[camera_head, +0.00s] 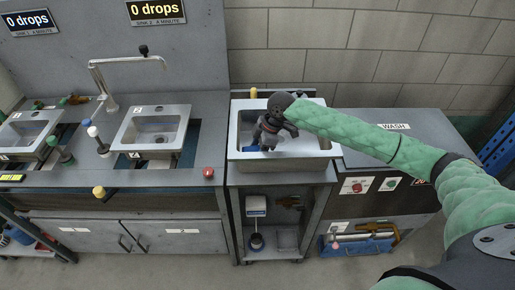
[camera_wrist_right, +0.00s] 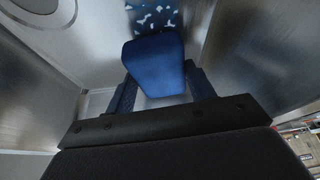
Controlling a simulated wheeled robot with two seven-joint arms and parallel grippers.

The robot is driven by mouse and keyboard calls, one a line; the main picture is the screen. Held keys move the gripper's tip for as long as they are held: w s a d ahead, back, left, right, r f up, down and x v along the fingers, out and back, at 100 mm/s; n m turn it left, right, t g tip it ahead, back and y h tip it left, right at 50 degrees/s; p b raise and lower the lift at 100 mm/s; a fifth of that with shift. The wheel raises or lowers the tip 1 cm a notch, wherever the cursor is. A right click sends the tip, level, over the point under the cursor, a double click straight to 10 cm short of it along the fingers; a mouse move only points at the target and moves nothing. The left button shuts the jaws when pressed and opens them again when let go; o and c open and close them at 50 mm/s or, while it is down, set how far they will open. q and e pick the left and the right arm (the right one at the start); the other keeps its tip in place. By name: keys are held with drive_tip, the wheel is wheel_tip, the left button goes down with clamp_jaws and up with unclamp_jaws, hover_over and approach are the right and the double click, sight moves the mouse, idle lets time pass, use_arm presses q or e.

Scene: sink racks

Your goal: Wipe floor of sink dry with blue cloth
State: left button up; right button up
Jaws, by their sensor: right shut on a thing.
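The large grey sink (camera_head: 240,118) stands right of centre in the head view. My right gripper (camera_head: 266,139) points down inside it. In the right wrist view, my right gripper (camera_wrist_right: 158,92) is shut on the blue cloth (camera_wrist_right: 155,62), a smooth dark blue piece between the two fingers. The cloth is close to the sink floor; I cannot tell if it touches. A mottled blue-and-white patch (camera_wrist_right: 152,15) lies just beyond the cloth. The gripper hides most of the cloth in the head view. My left gripper is not in view.
Steel sink walls (camera_wrist_right: 250,50) stand close on the wrist view's right side. A round drain (camera_wrist_right: 36,4) shows at its upper left. Two smaller sinks (camera_head: 153,130) and a tap (camera_head: 105,85) are on the left counter. A WASH unit (camera_head: 385,155) adjoins on the right.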

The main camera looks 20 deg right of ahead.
drive_tip(key=shift+f, duration=0.6)
idle(0.3)
